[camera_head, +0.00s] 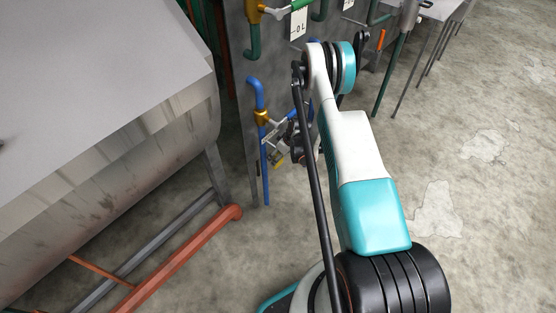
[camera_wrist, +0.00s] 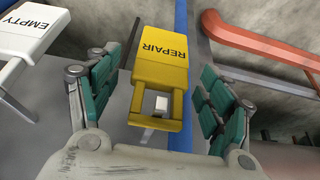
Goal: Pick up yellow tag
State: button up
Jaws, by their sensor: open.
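The yellow tag (camera_wrist: 161,62) is marked "REPAIR" and appears upside down in the wrist view. It lies between the two green-padded fingers of my gripper (camera_wrist: 158,100), with a visible gap on both sides. The fingers are open and do not touch the tag. Its lower part has a square opening with a small white piece in it. In the head view, a small yellow patch (camera_head: 279,160) shows by my gripper (camera_head: 290,143), partly hidden by the arm and the gripper.
A white tag (camera_wrist: 30,38) marked "EMPTY" hangs left of the yellow tag. A blue pipe (camera_head: 265,180) runs close by the gripper. A red-orange pipe (camera_head: 190,252) runs low by the large drum (camera_head: 150,150). Open concrete floor (camera_head: 480,200) lies to the right.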

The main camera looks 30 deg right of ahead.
jog(key=f, duration=0.1)
jog(key=f+b, duration=0.1)
jog(key=f, duration=0.1)
jog(key=shift+w+a, duration=0.15)
jog(key=shift+w, duration=0.05)
jog(key=shift+w+f+b, duration=0.25)
jog(key=shift+f+b, duration=0.05)
jog(key=shift+f, duration=0.15)
jog(key=shift+r, duration=0.1)
jog(key=shift+c, duration=0.5)
jog(key=c, duration=1)
jog(key=shift+a+r, duration=0.1)
jog(key=shift+c, duration=0.2)
